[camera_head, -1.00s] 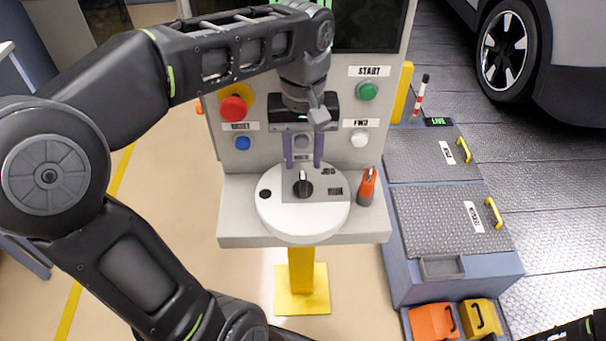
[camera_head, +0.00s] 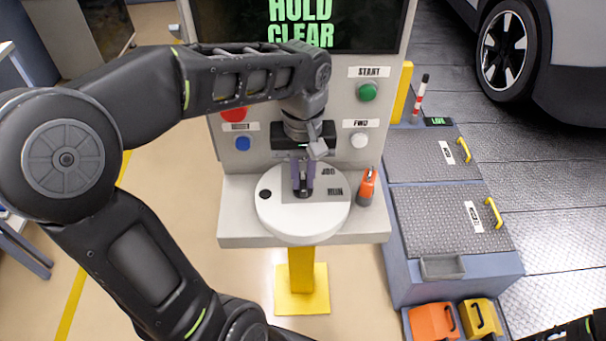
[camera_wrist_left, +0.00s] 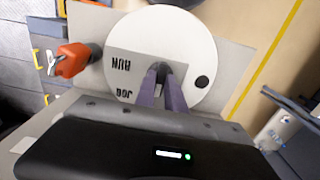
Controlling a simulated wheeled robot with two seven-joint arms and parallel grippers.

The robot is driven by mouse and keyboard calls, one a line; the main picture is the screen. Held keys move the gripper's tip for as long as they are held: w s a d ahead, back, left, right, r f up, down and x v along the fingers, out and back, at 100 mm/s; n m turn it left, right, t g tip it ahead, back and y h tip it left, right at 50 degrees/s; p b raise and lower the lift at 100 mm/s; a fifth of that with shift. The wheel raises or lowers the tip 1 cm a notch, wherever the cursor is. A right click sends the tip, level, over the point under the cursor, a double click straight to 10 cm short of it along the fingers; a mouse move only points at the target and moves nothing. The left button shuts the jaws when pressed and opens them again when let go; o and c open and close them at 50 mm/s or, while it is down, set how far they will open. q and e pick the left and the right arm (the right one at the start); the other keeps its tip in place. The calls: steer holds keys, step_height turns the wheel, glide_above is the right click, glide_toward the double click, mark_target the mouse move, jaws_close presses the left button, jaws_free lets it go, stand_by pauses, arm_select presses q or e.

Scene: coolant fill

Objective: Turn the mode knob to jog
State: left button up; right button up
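The black mode knob (camera_head: 302,192) stands on a grey label plate on the round white dial (camera_head: 283,222), with JOG and RUN printed to its right in the head view. My left gripper (camera_head: 303,187) is lowered at the knob, its two purple fingers on either side of it. The knob (camera_wrist_left: 161,70) also shows between the fingertips of my left gripper (camera_wrist_left: 162,86) in the wrist view. A gap shows between the fingers; whether they touch the knob is unclear. My right gripper is not in view.
An orange-red tool (camera_head: 366,188) stands right of the dial on the grey shelf. The panel behind has a green START button (camera_head: 368,92), a white FWD button (camera_head: 359,140) and a blue button (camera_head: 243,144). The screen (camera_head: 350,25) reads HOLD CLEAR.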

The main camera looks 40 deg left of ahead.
arm_select(q)
jaws_close()
stand_by(0.8)
